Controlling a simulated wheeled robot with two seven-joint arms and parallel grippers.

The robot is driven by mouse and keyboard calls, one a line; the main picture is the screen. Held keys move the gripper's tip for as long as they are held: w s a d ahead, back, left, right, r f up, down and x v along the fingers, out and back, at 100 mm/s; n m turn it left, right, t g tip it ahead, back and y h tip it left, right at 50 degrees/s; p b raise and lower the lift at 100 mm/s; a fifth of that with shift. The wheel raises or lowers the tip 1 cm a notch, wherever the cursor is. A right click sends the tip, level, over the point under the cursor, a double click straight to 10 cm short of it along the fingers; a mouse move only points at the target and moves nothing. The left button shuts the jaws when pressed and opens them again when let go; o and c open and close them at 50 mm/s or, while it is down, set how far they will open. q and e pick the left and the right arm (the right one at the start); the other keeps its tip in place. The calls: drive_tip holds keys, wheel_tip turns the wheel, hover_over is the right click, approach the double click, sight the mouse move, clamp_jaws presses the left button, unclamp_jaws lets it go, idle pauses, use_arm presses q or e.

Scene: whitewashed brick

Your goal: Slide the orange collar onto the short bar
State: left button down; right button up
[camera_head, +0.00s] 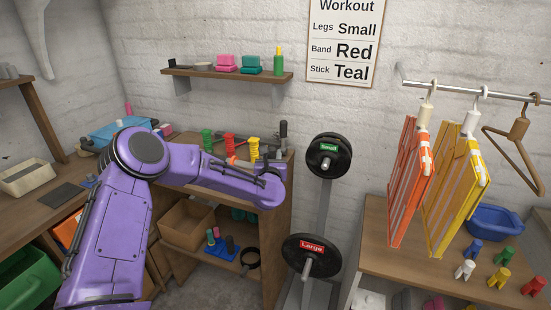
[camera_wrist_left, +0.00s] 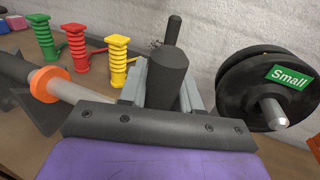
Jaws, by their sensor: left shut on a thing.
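The orange collar (camera_wrist_left: 50,85) is a ring at the left of the left wrist view, around or against a pale bar (camera_wrist_left: 83,92) beside a dark block; I cannot tell which. The collar also shows on the bench in the head view (camera_head: 232,160). My left gripper (camera_wrist_left: 166,95) is shut on a dark grey cylinder (camera_wrist_left: 167,72), apart from the collar. In the head view my left gripper (camera_head: 270,180) is at the bench's right end. A pale bar end (camera_wrist_left: 274,113) sticks out of the plate labelled Small. My right gripper is not in view.
Green (camera_head: 207,140), red (camera_head: 229,143) and yellow (camera_head: 253,148) spring-like grips stand on the bench behind my arm. The plate rack holds a Small plate (camera_head: 328,155) and a Large plate (camera_head: 311,256) to the right. A clothes rail (camera_head: 470,87) hangs above a right-hand table.

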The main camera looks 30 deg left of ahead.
use_arm(q)
drive_tip(key=s+a+b, duration=0.1)
drive_tip(key=s+a, duration=0.1)
drive_tip(key=a, duration=0.7)
drive_tip(key=shift+a, duration=0.3)
idle(1.3)
drive_tip(key=shift+s, duration=0.1)
drive_tip(key=c, duration=0.7)
unclamp_jaws()
drive_tip(key=b+v, duration=0.2)
drive_tip(key=v, duration=0.8)
drive_tip(key=shift+s+d, duration=0.25)
